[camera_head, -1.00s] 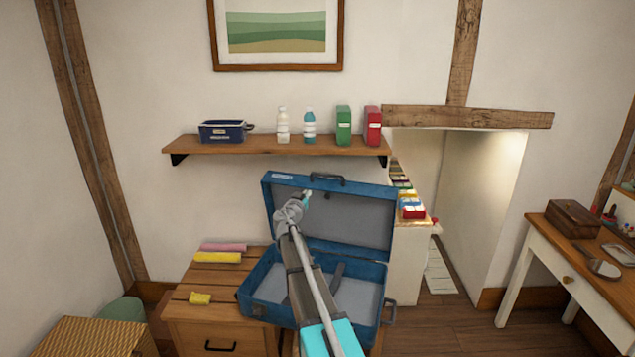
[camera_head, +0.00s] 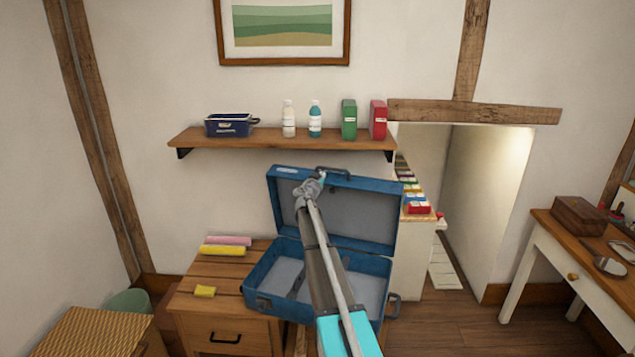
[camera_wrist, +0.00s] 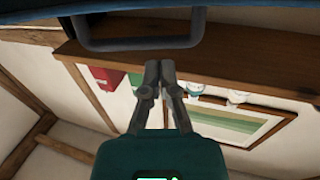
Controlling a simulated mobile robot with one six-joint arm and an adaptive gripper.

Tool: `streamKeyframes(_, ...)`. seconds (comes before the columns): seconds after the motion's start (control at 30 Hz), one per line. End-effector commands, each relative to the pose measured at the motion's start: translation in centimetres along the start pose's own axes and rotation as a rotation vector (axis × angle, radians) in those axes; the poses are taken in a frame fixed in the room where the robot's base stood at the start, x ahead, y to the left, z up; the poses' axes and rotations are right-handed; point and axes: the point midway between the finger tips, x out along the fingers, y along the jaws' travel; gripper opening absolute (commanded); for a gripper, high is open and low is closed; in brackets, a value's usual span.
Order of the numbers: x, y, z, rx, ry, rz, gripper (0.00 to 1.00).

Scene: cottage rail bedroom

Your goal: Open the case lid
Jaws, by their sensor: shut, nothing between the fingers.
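A blue case (camera_head: 262,277) lies on the wooden cabinet, with its lid (camera_head: 376,213) standing up and tilted back, so the grey inside shows. A dark handle (camera_head: 333,173) sits on the lid's top edge. My gripper (camera_head: 321,177) is by the top edge of the lid, near the handle. In the wrist view my gripper (camera_wrist: 160,66) has its fingertips together, just below the handle (camera_wrist: 135,44) in the picture and empty. I cannot tell whether the fingers touch the lid. My arm hides part of the case and lid.
A wall shelf (camera_head: 280,142) with a blue tin, two bottles and two boxes is behind the lid. Cloth rolls (camera_head: 223,250) and a yellow block (camera_head: 205,291) lie left of the case. A white desk (camera_head: 560,245) stands at right.

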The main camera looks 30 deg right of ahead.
Motion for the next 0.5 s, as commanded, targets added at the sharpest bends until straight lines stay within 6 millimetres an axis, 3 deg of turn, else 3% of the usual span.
streamKeyframes(0.2, 2.4, 0.0, 0.0, 0.0, 0.0, 0.002, 0.0)
streamKeyframes(0.5, 3.0, 0.1, 0.0, 0.0, 0.0, 0.001, 0.0)
